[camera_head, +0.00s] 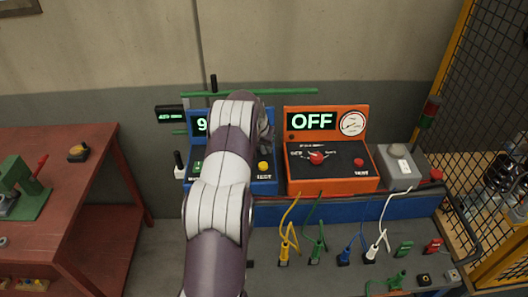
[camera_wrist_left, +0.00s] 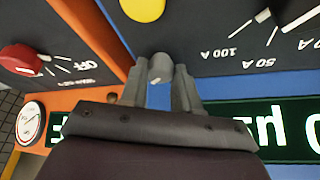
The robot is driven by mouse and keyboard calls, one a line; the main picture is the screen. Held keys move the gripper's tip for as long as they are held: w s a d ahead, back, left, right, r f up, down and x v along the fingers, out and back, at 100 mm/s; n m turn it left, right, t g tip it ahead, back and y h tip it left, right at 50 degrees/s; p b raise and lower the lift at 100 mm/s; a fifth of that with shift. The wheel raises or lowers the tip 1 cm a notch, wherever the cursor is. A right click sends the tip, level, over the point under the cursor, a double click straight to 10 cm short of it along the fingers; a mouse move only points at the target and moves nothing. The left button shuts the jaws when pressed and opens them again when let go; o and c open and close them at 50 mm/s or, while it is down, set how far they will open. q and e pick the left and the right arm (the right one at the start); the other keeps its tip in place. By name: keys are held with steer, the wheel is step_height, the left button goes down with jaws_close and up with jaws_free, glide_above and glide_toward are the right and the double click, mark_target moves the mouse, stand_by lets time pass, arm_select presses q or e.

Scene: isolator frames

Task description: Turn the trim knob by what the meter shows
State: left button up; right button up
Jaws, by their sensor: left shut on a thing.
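The blue meter box (camera_head: 262,185) stands on the bench, and my left arm hides much of its front. Its display (camera_head: 201,124) shows a green 9, with the rest covered. In the left wrist view the display (camera_wrist_left: 285,125) is upside down and partly hidden. My left gripper (camera_wrist_left: 159,88) is at the blue box's panel, its two fingers shut on a small grey knob (camera_wrist_left: 160,66). A pointer dial marked 50 A and 100 A (camera_wrist_left: 265,15) is beside the knob. My right gripper is out of view.
An orange box (camera_head: 333,184) stands right beside it, with an OFF display (camera_head: 311,121), a red knob (camera_head: 317,158) and a round gauge (camera_head: 352,123). Several coloured leads hang in front. A yellow button (camera_head: 264,166) is close to my arm. A red table (camera_head: 75,150) stands left.

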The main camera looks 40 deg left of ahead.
arm_select(q)
steer(key=shift+w+a+r+m+h+b, duration=0.1)
steer(key=shift+m+h+b, duration=0.2)
steer(key=shift+m+b, duration=0.6)
steer(key=o, duration=1.1)
steer(key=shift+c, duration=0.2)
steer(key=b+v, duration=0.4)
steer(key=v, duration=0.8)
steer(key=shift+s+r, duration=0.2)
steer(key=shift+r, duration=0.1)
